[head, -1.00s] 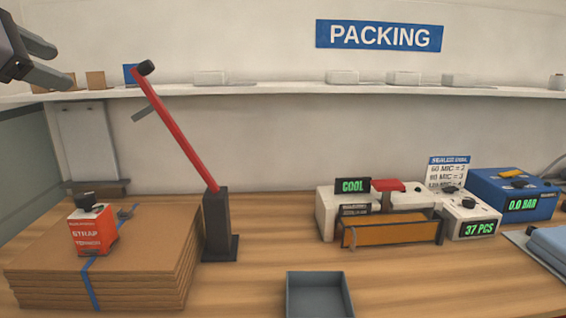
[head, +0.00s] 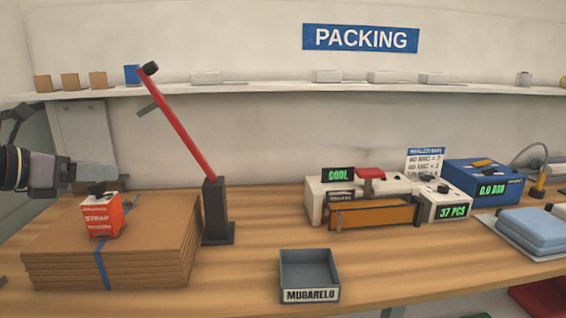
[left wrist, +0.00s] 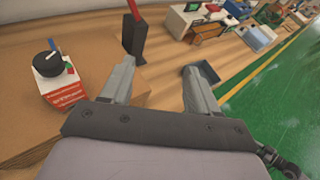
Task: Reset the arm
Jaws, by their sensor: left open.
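A red lever arm (head: 182,123) with a black knob on its upper end rises from a dark post (head: 215,210) on the bench and leans to the left. The dark post also shows in the left wrist view (left wrist: 133,36). My left gripper (head: 110,178) is at the left of the head view, beside the strap tensioner box and over the cardboard stack. In the left wrist view my left gripper (left wrist: 158,80) has its fingers spread, with nothing between them. My right gripper is not in view.
The orange-red strap box (head: 103,216) with a black knob stands on the cardboard stack (head: 60,250). A grey tray (head: 310,296) lies at the bench's front edge. The sealer (head: 375,215) and blue unit (head: 484,180) stand at right. Wood between post and tray is clear.

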